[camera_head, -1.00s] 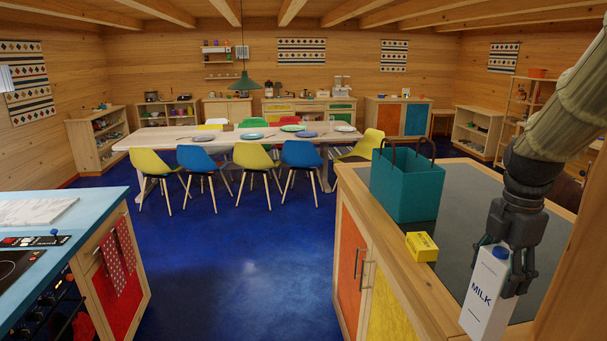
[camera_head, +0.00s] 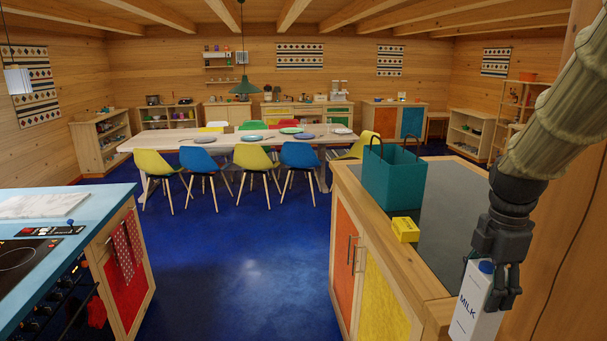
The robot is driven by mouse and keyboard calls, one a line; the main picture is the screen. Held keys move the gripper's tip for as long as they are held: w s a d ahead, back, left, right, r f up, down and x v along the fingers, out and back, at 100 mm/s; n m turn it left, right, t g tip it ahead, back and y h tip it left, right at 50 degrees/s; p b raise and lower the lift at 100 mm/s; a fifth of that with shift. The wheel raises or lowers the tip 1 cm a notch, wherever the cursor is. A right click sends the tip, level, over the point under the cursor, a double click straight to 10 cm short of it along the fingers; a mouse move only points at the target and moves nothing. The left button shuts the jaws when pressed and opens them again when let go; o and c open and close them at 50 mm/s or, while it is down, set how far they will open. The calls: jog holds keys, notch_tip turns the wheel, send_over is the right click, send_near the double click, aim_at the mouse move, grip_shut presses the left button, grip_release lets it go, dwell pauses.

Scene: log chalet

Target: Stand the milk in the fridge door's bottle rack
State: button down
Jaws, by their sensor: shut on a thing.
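The milk (camera_head: 472,312) is a white carton with a blue cap and dark "MILK" lettering, at the lower right of the head view. My gripper (camera_head: 496,290) is shut on its upper part from the right side. The carton is held tilted a little, in front of the near end of the counter. Its bottom is close to the lower edge of the picture. No fridge and no door rack show in this view.
The counter (camera_head: 440,215) on the right bears a teal bag (camera_head: 395,181) and a yellow box (camera_head: 405,229). A blue-topped stove unit (camera_head: 105,205) stands at the left. Blue floor (camera_head: 235,265) lies open between them. A dining table (camera_head: 165,140) with several chairs stands beyond. A wooden wall is close at the right.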

jog(key=w+a+f+m, duration=0.1)
jog(key=a+f+m, duration=0.5)
jog(key=f, duration=0.5)
jog(key=w+a+f+m, duration=0.2)
jog(key=a+f+m, duration=0.4)
jog(key=f, duration=0.5)
jog(key=w+a+f+m, duration=0.1)
jog(key=a+f+m, duration=0.5)
jog(key=f, duration=0.6)
jog(key=shift+w+a, duration=0.35)
jog(key=shift+a, duration=0.9)
jog(key=shift+s, duration=0.1)
notch_tip(320, 180, down, 4)
jog(key=b, duration=0.4)
jog(key=shift+f, duration=0.1)
jog(key=shift+a, duration=0.1)
